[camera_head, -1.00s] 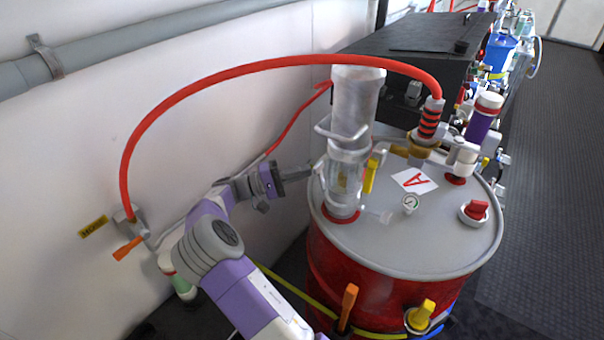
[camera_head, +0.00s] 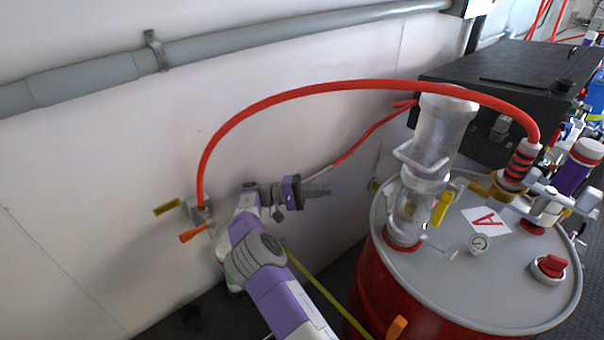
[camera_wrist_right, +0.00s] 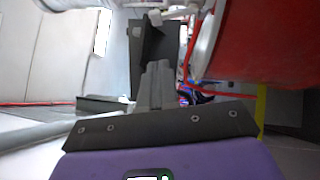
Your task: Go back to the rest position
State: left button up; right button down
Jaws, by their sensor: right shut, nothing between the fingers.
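My right gripper (camera_head: 322,190) is shut and empty, on my purple and white arm that comes up from the bottom of the head view. It points right, toward the clear cylinder on the red drum, with a visible gap between them. In the right wrist view the closed fingers (camera_wrist_right: 155,85) lie together with nothing between them. The red drum (camera_head: 375,290) has a grey lid (camera_head: 490,285); its red side also fills the upper right of the wrist view (camera_wrist_right: 265,45). My left gripper is not in view.
A red hose (camera_head: 300,94) arches from a wall valve with an orange handle (camera_head: 193,234) to the drum top. The clear cylinder (camera_head: 435,140) stands on the lid. A grey pipe (camera_head: 230,55) runs along the white wall. A black case (camera_head: 500,85) stands behind the drum.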

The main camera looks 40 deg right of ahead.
jog(key=shift+f, duration=0.1)
jog(key=s+d+f+n+t+y, duration=0.1)
jog(key=s+f+n+t+y, duration=0.15)
jog(key=f, duration=0.75)
jog(key=s+d+f+n+t+y, duration=0.2)
jog(key=s+f+n, duration=0.15)
jog(key=f, duration=0.75)
jog(key=s+a+f+t+y, duration=0.1)
jog(key=s+a+f+y, duration=0.2)
jog(key=a+f, duration=0.3)
jog(key=s+a+f+t+y, duration=0.25)
jog(key=s+a+f, duration=0.2)
jog(key=f, duration=0.35)
jog(key=s+a+f+t+y, duration=0.1)
jog(key=a+f+y, duration=0.1)
jog(key=a, duration=0.4)
jog(key=s+a+f+y, duration=0.2)
jog(key=a+y, duration=0.1)
jog(key=a, duration=0.2)
jog(key=s+a+r+m+t+y, duration=0.1)
jog(key=s+a+r+t+y, duration=0.1)
jog(key=a, duration=0.6)
jog(key=s+a+r+m+t+y, duration=0.1)
jog(key=s+a+r+t+y, duration=0.1)
jog(key=a, duration=0.6)
jog(key=shift+a+m+t, duration=0.3)
jog(key=shift+t, duration=0.2)
